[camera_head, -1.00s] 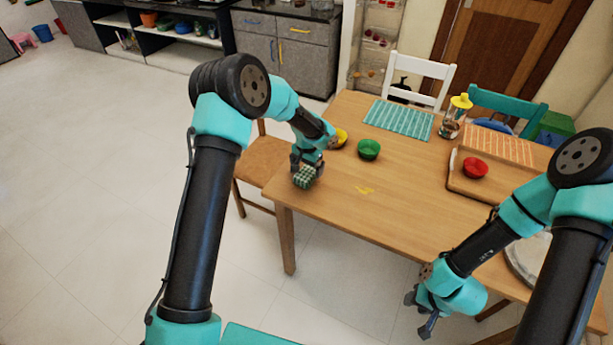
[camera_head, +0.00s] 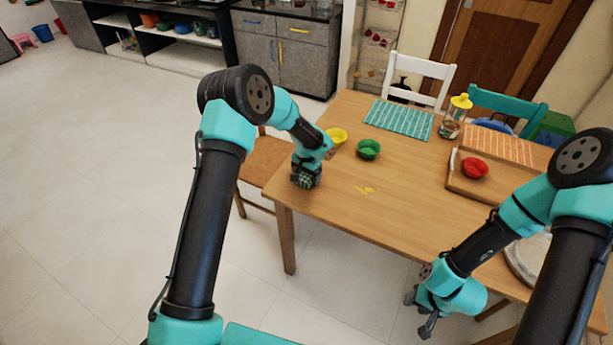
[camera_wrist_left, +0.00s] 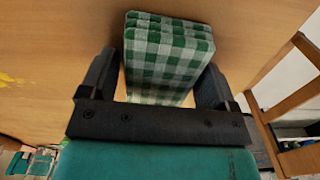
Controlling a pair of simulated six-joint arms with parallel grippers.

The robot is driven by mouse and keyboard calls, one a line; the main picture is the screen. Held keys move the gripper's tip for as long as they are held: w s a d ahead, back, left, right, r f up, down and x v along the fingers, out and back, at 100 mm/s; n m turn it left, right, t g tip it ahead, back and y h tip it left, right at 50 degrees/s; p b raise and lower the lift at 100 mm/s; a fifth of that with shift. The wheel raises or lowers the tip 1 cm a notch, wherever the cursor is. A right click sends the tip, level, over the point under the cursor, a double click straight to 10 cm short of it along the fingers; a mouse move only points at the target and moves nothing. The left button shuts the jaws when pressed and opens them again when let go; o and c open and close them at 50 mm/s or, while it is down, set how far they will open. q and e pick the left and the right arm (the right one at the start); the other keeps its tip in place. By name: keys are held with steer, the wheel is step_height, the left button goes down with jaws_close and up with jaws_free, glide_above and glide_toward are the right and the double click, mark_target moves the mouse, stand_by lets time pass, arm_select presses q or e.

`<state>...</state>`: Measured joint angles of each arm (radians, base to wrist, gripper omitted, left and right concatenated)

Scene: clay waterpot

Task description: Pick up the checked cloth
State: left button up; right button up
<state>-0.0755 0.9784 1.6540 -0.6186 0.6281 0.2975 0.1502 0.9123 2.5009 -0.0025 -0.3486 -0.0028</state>
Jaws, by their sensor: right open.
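The green-and-white checked cloth (camera_head: 306,182) is a folded stack on the near left corner of the wooden table. It also shows in the left wrist view (camera_wrist_left: 168,58). My left gripper (camera_head: 304,176) is down over it and hides most of it in the head view. In the left wrist view the fingers of my left gripper (camera_wrist_left: 160,88) stand either side of the cloth. Narrow strips show between fingers and cloth, so it looks open and not clamped. My right gripper (camera_head: 420,315) is open and empty, off the table's near edge.
A yellow bowl (camera_head: 337,135) and a green bowl (camera_head: 368,149) stand just beyond my left gripper. A red bowl (camera_head: 474,168) sits on a wooden board at right. A jar (camera_head: 453,118) and a teal mat (camera_head: 398,119) are further back.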

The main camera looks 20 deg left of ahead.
arm_select(q)
steer(key=c, duration=0.7)
steer(key=shift+r, duration=0.1)
steer(key=shift+r, duration=0.45)
step_height(320, 180, up, 3)
steer(key=shift+s+f, duration=0.1)
steer(key=shift+f, duration=0.05)
steer(key=s+d+r, duration=0.1)
steer(key=s+d, duration=0.3)
steer(key=s, duration=1.1)
steer(key=shift+d+r, duration=0.15)
steer(key=shift+d, duration=0.05)
steer(key=shift+s, duration=0.1)
steer(key=o, duration=0.4)
steer(key=c, duration=0.3)
